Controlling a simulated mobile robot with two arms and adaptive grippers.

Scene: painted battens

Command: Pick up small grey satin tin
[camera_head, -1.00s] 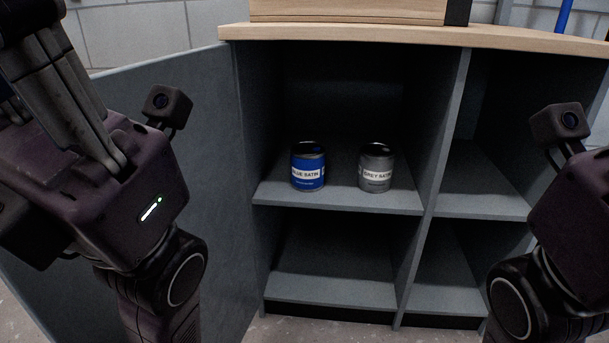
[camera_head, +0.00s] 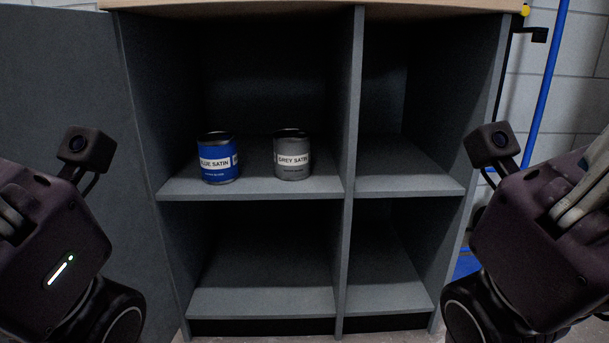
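The small grey satin tin (camera_head: 292,157) stands upright on the upper left shelf of a grey cabinet, its label reading GREY SATIN facing me. A blue satin tin (camera_head: 218,160) stands upright to its left, with a gap between them. The wrist part of my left arm (camera_head: 50,235) shows at the left edge and that of my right arm (camera_head: 530,235) at the right edge. Both are apart from the tins and outside the shelf space. The fingertips of both grippers are out of the picture, so their opening is hidden.
The shelf (camera_head: 260,187) has free room around the tins. A vertical divider (camera_head: 350,150) stands right of the grey tin. The right and lower compartments look empty. An open door panel (camera_head: 75,90) is at the left. A blue pole (camera_head: 547,90) stands at the right.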

